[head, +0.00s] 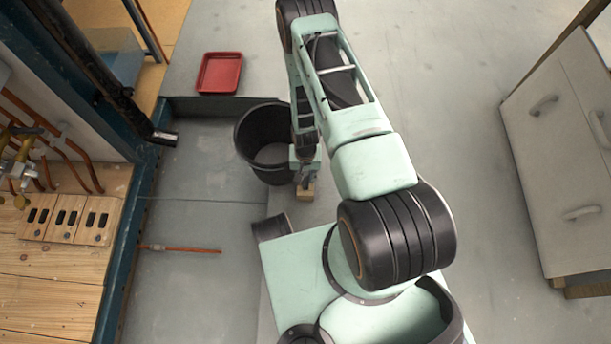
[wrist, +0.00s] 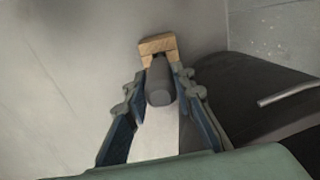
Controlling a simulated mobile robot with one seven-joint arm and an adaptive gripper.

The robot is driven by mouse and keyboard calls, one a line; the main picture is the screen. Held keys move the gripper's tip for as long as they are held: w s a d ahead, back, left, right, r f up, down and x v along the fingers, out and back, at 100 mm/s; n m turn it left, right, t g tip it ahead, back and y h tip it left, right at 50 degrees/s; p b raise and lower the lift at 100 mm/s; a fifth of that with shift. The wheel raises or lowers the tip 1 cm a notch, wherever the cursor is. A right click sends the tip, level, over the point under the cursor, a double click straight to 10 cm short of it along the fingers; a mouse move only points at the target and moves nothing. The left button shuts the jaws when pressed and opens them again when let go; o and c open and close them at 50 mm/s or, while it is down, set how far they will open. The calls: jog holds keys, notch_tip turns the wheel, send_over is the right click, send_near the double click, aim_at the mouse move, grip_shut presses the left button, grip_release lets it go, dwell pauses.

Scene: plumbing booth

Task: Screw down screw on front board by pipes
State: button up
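My gripper (head: 306,176) hangs low beside a black bucket, far from the boards. In the wrist view, its fingers (wrist: 161,75) close in on both sides of a dark grey cylinder (wrist: 160,88). A wooden block (wrist: 157,45) sits at the cylinder's far end. The block also shows just under my gripper in the head view (head: 306,191). Copper pipes (head: 70,160) run along the wall at left. Slotted wooden boards (head: 68,220) lie beside them on the wooden surface.
The black bucket (head: 252,135) stands just left of my gripper. A red tray (head: 219,73) lies farther back. A loose copper pipe (head: 190,249) juts over the grey floor by the blue frame edge. A white cabinet (head: 560,160) stands at right. Floor between arm and cabinet is clear.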

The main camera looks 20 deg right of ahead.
jog(key=o, duration=0.5)
jog(key=shift+c, duration=0.2)
jog(key=shift+r, duration=0.15)
notch_tip(320, 180, up, 12)
jog(key=shift+f, duration=0.1)
